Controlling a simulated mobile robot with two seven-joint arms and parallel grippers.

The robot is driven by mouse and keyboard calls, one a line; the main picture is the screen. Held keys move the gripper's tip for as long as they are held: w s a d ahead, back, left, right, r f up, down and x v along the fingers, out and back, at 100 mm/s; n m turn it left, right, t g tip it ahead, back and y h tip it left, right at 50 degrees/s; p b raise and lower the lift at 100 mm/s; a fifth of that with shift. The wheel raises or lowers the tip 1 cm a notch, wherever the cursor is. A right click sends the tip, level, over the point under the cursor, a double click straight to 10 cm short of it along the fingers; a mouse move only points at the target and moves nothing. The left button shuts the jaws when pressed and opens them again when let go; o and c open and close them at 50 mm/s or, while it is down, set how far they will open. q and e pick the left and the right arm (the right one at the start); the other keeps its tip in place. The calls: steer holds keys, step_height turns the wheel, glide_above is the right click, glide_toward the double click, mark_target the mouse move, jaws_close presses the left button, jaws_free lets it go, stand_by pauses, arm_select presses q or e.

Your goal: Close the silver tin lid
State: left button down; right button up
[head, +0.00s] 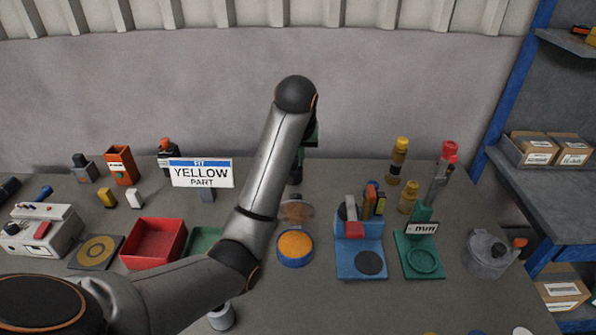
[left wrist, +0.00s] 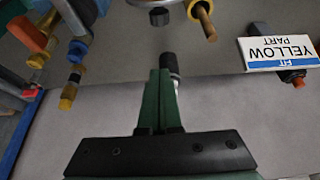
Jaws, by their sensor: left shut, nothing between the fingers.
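A round tin (head: 295,259) with a blue wall and orange contents stands open in the middle of the table in the head view. A see-through, brownish-grey disc (head: 297,211), which looks like its raised lid, stands at its back edge. My left gripper (head: 296,179) is behind the open tin, partly hidden by my arm. Its green fingers (left wrist: 160,74) are together and empty in the left wrist view. My right gripper is out of view.
A sign reading "YELLOW PART" (head: 202,173) and a red tray (head: 154,244) are left of my arm. A blue holder (head: 360,262) and a green stand (head: 422,262) are right of the open tin. Yellow-topped bottles stand behind them.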

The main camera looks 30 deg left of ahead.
mark_target(296, 207)
arm_select(q)
step_height(296, 207, down, 9)
steer(key=shift+p, duration=0.45)
stand_by(0.3)
steer(key=shift+f, duration=0.1)
